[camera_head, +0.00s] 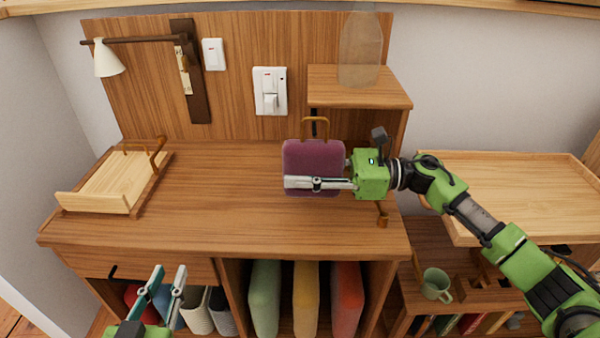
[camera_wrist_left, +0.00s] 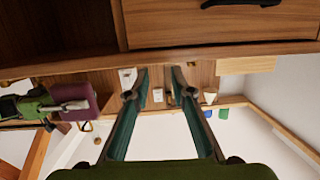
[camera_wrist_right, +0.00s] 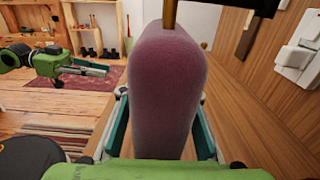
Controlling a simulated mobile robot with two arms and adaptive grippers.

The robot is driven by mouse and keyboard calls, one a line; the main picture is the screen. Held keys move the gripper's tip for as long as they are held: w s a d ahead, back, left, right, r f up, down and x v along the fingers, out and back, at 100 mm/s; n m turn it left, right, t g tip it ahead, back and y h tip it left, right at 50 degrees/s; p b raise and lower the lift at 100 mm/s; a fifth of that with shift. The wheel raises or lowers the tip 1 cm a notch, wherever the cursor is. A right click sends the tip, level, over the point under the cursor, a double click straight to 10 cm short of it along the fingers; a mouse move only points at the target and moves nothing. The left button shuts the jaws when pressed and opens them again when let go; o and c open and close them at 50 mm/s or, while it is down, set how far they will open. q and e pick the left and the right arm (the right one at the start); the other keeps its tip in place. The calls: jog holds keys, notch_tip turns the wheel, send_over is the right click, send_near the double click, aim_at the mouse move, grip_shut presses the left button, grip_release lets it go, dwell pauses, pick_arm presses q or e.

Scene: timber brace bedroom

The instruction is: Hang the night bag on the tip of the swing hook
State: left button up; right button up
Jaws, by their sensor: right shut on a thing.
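The night bag (camera_head: 313,162) is a plum-coloured upright slab with a brown loop handle on top; in the right wrist view it (camera_wrist_right: 170,85) fills the middle. My right gripper (camera_head: 318,183) is shut on its body, one finger across its front, above the worktop. Whether its bottom touches the top is unclear. My left gripper (camera_head: 170,272) is open and empty before the lower cubbies; its spread fingers also show in the left wrist view (camera_wrist_left: 158,78). I cannot surely identify the swing hook; a brown arm (camera_head: 135,40) juts left from a dark wall post, with a white cone at its end.
A wooden tray (camera_head: 95,203) stands left on the worktop (camera_head: 220,205). A raised shelf (camera_head: 360,90) with a clear vessel is behind the bag. Switches (camera_head: 270,92) are on the back panel. A green mug (camera_head: 436,284) is lower right. The worktop's middle is clear.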

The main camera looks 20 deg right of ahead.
pick_arm(q)
jog(key=shift+w+r, duration=0.1)
jog(key=shift+r, duration=0.1)
dwell(0.5)
jog(key=shift+d+r+t, duration=0.1)
jog(key=shift+r+t, duration=0.2)
jog(key=shift+r, duration=0.1)
jog(key=shift+w+d+r, duration=0.1)
jog(key=shift+r, duration=0.15)
pick_arm(e)
jog(key=shift+f, duration=0.1)
pick_arm(q)
jog(key=shift+r+t, duration=0.2)
jog(key=shift+t, duration=0.1)
pick_arm(e)
jog(key=shift+f+b, duration=0.15)
jog(key=shift+b, duration=0.15)
pick_arm(q)
jog(key=shift+w+d+r+t, duration=0.15)
jog(key=shift+r+t, duration=0.15)
jog(key=shift+r, duration=0.3)
jog(key=shift+r+t+h, duration=0.3)
jog(key=shift+r+h, duration=0.1)
jog(key=shift+r, duration=0.25)
pick_arm(e)
jog(key=shift+f, duration=0.15)
pick_arm(q)
jog(key=shift+d+r, duration=0.1)
jog(key=shift+r, duration=0.3)
